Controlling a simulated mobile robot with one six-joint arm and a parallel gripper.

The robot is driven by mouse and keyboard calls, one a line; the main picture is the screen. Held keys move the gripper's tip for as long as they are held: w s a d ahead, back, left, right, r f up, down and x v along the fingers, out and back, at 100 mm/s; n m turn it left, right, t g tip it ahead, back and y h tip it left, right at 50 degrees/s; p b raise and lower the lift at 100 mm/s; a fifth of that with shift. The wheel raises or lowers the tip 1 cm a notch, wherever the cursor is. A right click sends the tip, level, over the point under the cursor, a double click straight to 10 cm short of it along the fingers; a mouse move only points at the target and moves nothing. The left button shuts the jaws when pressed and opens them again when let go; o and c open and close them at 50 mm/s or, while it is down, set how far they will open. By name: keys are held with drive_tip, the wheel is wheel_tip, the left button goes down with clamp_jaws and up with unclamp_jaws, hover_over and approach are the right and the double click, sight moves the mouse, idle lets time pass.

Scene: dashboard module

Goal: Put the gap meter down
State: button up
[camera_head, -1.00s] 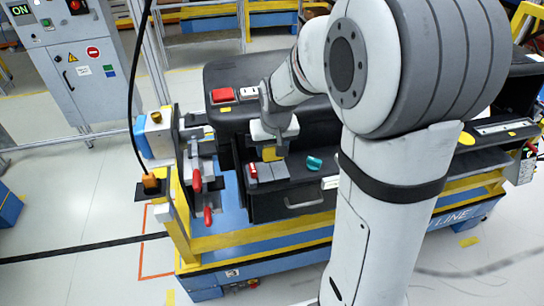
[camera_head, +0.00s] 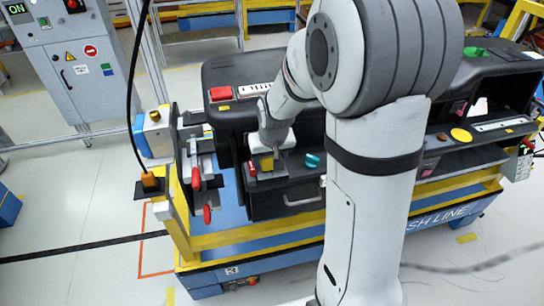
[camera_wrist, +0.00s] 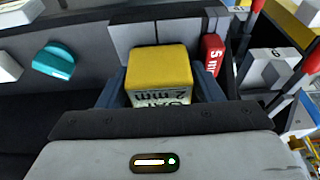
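The gap meter is a yellow-topped block with a white face lettered "2 mm"; it shows in the wrist view (camera_wrist: 160,70) and in the head view (camera_head: 267,164). My gripper (camera_wrist: 160,92) has a finger against each side of it and holds it. In the head view my gripper (camera_head: 268,152) is low over the grey pads (camera_wrist: 128,32) on the dashboard's lower ledge. Whether the meter's underside touches the pads is hidden.
A red block lettered "5 mm" (camera_wrist: 213,55) stands just right of the meter. A teal knob (camera_wrist: 55,60) lies to the left in the wrist view. Red-handled clamps (camera_head: 196,180) stand left of the black dashboard (camera_head: 225,118).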

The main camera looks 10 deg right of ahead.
drive_tip(key=shift+r, duration=0.55)
drive_tip(key=b+v, duration=0.1)
drive_tip(key=v, duration=1)
drive_tip(key=s, duration=1.8)
drive_tip(key=shift+s+d, duration=0.35)
drive_tip(key=shift+d, duration=0.05)
drive_tip(key=shift+f, duration=0.1)
drive_tip(key=shift+f+b, duration=0.2)
drive_tip(key=shift+b, duration=0.1)
